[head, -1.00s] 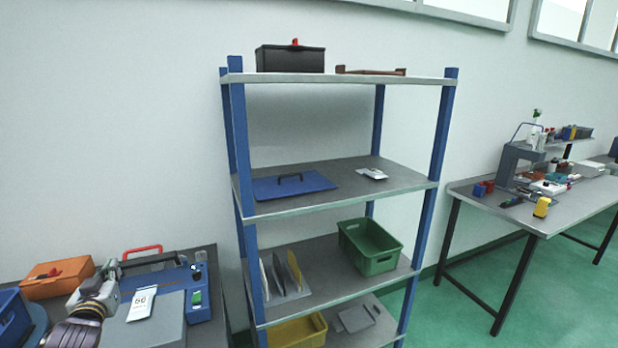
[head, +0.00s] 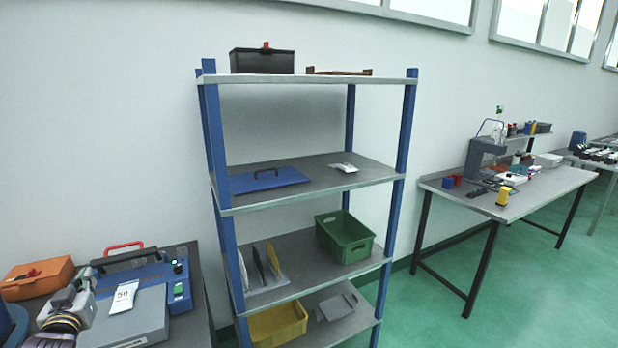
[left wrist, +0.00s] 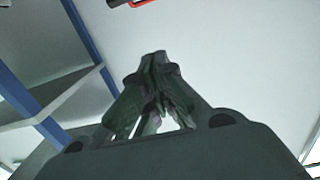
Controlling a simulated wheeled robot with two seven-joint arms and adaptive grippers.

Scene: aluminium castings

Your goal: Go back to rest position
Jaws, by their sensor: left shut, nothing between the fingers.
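My left gripper (head: 90,272) is at the lower left of the head view, in front of a blue device (head: 178,272) with a black top. Its fingers are small and partly blurred there. In the left wrist view my left gripper (left wrist: 154,58) has its dark fingers drawn together at the tips, with nothing between them. My right gripper is in neither view.
A label-marked packet (head: 124,297) lies on a grey plate (head: 135,332) beside my left arm. An orange box (head: 38,278) is at the left. A blue-posted shelf (head: 408,130) stands in the middle. Green floor (head: 420,318) is clear between shelf and right table (head: 520,205).

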